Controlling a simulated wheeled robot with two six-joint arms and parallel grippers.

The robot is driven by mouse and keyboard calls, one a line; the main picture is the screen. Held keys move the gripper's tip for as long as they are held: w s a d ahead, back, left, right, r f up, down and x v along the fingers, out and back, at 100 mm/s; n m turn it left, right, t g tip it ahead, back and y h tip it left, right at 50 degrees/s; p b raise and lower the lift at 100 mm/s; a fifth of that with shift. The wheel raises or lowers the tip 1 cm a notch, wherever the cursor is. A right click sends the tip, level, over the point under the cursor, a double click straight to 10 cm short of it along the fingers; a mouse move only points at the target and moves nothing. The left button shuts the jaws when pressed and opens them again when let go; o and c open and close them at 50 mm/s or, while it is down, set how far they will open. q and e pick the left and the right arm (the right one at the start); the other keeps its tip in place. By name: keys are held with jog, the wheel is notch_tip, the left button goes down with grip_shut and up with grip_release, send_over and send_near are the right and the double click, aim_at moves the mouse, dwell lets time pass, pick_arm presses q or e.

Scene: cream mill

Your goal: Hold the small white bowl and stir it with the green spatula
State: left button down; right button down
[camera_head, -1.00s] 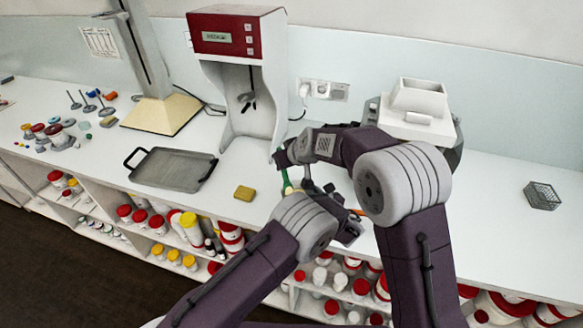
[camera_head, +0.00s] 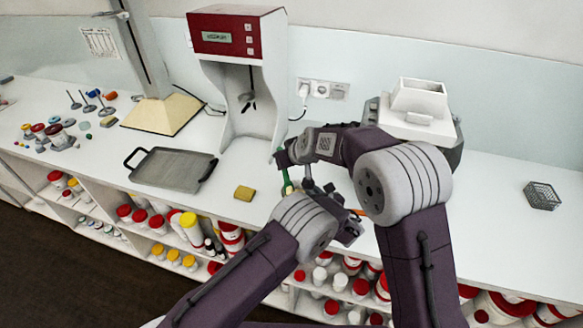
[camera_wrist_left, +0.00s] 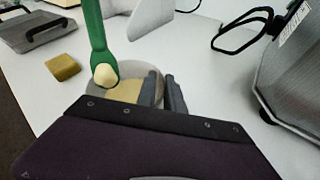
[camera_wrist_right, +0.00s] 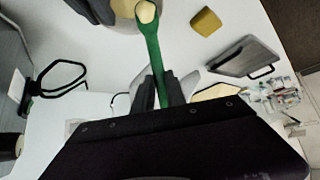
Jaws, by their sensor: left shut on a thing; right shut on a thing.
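The small white bowl (camera_wrist_left: 152,78) shows in the left wrist view with yellowish contents; my arms hide it in the head view. My left gripper (camera_wrist_left: 164,84) is shut on the bowl's right side. My right gripper (camera_wrist_right: 158,80) is shut on the handle of the green spatula (camera_wrist_right: 152,48). The spatula also shows in the left wrist view (camera_wrist_left: 97,35), pointing down with its cream-coloured tip over or in the bowl. I cannot tell whether the tip touches the contents. In the head view a strip of the spatula (camera_head: 286,180) shows beside my right gripper.
A yellow sponge (camera_head: 244,193) and a grey tray (camera_head: 172,169) lie left of the bowl area. A white machine with a red top (camera_head: 238,70) stands behind. A grey and white appliance (camera_head: 417,105) is behind my arms.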

jog(key=shift+w+d, duration=0.1)
jog(key=shift+d, duration=0.05)
jog(key=shift+w+d, duration=0.55)
jog(key=shift+d, duration=0.35)
jog(key=shift+w+a, duration=0.25)
jog(key=shift+w, duration=0.1)
jog(key=shift+w+a, duration=0.45)
jog(key=shift+w, duration=0.3)
jog(key=shift+w+a, duration=0.4)
jog(key=shift+w, duration=0.35)
jog(key=shift+s+d, duration=0.1)
jog(key=shift+s, duration=0.05)
dwell(0.4)
jog(key=shift+s+d, duration=0.2)
jog(key=shift+s, duration=0.1)
